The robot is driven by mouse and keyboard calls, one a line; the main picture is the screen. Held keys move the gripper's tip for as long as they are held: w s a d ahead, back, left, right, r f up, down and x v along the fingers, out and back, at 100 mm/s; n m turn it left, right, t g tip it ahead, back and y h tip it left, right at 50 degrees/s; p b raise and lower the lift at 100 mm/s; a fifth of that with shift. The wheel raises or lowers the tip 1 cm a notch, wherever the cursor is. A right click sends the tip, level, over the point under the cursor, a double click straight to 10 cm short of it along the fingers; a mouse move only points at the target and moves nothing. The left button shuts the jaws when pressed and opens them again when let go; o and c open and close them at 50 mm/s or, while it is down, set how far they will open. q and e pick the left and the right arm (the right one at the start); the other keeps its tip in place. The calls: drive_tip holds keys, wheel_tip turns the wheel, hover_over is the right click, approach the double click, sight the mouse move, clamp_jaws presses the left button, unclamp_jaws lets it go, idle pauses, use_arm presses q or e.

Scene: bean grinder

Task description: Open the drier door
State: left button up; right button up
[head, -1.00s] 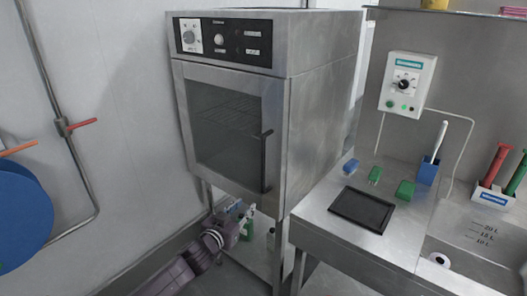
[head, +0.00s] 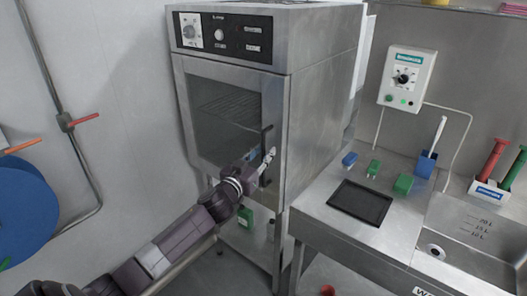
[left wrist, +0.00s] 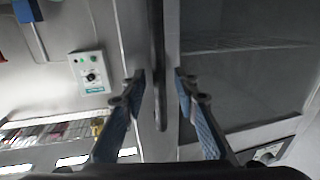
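The drier (head: 318,95) is a steel cabinet with a dark glass door (head: 217,108), which is shut. Its dark upright bar handle (head: 265,138) is on the door's right side. My left gripper (head: 267,160) is at the lower part of this handle. In the left wrist view, the gripper (left wrist: 160,88) is open, with the handle (left wrist: 158,60) between its two blue-padded fingers. I see gaps on both sides of the bar. The lower handle is partly hidden by the gripper in the head view. My right gripper is not in view.
A steel counter (head: 317,205) with a black tray (head: 360,202) and a sink (head: 465,232) stands to the right. A blue disc (head: 35,215) and wall pipes (head: 75,135) are at the left. A control box (head: 407,78) hangs on the wall.

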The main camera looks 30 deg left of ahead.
use_arm(q)
drive_tip(key=shift+w, duration=0.2)
clamp_jaws()
idle(0.4)
